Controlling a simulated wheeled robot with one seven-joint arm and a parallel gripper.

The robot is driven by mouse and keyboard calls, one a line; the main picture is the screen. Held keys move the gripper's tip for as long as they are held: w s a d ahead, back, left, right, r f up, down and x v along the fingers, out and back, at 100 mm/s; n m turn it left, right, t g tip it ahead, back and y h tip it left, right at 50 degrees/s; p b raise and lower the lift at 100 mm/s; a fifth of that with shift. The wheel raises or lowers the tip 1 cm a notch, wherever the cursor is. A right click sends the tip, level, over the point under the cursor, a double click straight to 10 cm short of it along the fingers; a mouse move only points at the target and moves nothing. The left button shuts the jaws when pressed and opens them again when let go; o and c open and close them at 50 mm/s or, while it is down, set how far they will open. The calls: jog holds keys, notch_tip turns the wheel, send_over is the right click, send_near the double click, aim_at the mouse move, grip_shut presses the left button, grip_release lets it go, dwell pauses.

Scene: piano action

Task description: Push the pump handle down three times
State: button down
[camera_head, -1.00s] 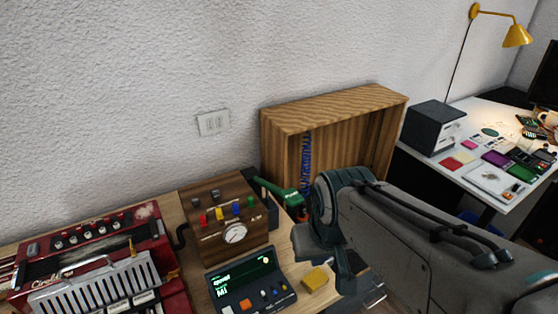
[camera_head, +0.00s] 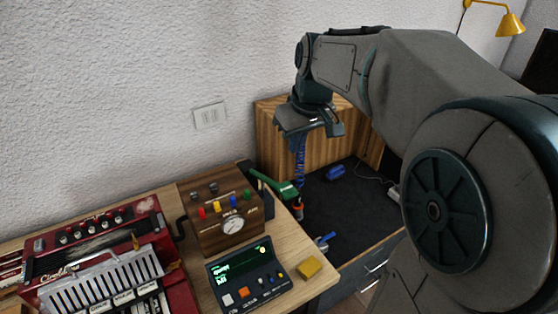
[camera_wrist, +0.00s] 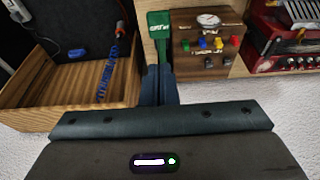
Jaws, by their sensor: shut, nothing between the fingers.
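The green pump handle (camera_head: 272,184) sticks out beside the wooden box with the dial (camera_head: 226,215), at the table's back right. In the wrist view the green handle (camera_wrist: 159,42) stands just beyond my fingertips. My gripper (camera_wrist: 159,72) is shut and empty there, its fingers lined up with the handle's lower part. I cannot tell whether they touch it.
The open wooden crate (camera_head: 268,130) holds a blue coiled cord (camera_head: 299,158) and a blue object (camera_head: 335,172). A dark screen console (camera_head: 245,275), a yellow block (camera_head: 308,267) and a red accordion-like instrument (camera_head: 95,240) lie on the table.

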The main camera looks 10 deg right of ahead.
aim_at(286, 187)
jog(key=shift+w+r, duration=0.1)
jog(key=x, duration=0.4)
jog(key=p+x, duration=0.1)
jog(key=x, duration=0.4)
jog(key=s+x, duration=0.1)
jog(key=x, duration=0.4)
jog(key=shift+d+p, duration=0.15)
jog(key=shift+p, duration=0.15)
